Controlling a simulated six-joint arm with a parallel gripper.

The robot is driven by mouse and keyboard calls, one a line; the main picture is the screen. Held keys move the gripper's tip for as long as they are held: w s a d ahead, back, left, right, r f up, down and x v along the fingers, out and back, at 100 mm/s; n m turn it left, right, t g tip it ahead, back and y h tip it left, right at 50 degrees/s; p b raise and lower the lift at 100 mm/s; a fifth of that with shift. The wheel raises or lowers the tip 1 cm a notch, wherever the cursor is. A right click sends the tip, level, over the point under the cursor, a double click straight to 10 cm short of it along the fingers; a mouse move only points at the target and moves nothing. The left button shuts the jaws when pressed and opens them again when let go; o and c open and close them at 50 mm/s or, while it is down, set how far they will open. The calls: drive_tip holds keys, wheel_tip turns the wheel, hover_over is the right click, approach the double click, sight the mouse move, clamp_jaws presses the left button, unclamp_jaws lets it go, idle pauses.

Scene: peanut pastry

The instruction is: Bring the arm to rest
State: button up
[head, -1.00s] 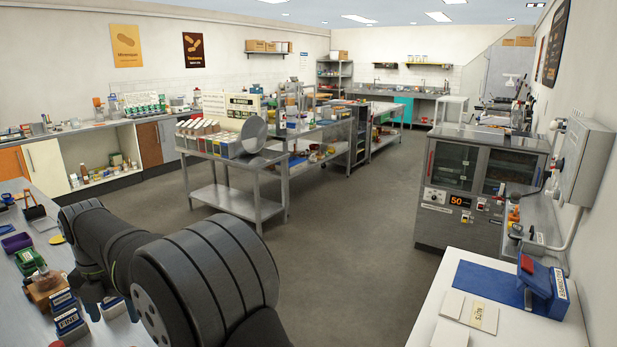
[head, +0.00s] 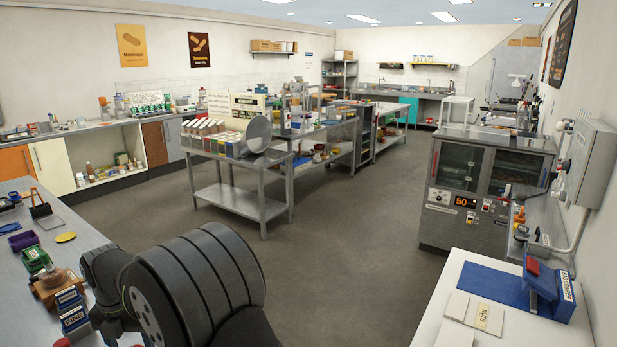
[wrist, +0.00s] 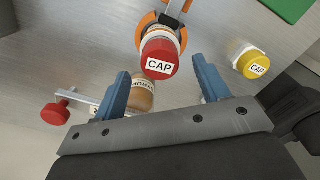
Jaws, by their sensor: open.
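My gripper (wrist: 162,88) shows in the wrist view with its two blue fingers spread apart, open and holding nothing. A jar with a red lid marked CAP (wrist: 161,58) stands beyond the fingers, between them in the picture, with an orange ring-shaped holder (wrist: 180,33) around or behind it. My arm fills the lower left of the head view, and the gripper itself is hidden there.
In the wrist view, a yellow cap (wrist: 254,64) lies to the right and a red knob (wrist: 55,113) to the left. In the head view, the left bench (head: 75,215) holds several small items. The floor (head: 340,220) is clear.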

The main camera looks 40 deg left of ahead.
wheel_tip(320, 180, down, 2)
drive_tip(key=shift+f, duration=0.1)
drive_tip(key=shift+a+r, duration=0.1)
drive_tip(key=shift+r, duration=0.3)
drive_tip(key=shift+m, duration=0.8)
drive_tip(key=r, duration=0.4)
drive_tip(key=d+r, duration=0.1)
drive_tip(key=r, duration=0.2)
drive_tip(key=shift+s, duration=0.15)
drive_tip(key=shift+s+d, duration=0.15)
drive_tip(key=shift+d, duration=0.15)
drive_tip(key=shift+c, duration=0.5)
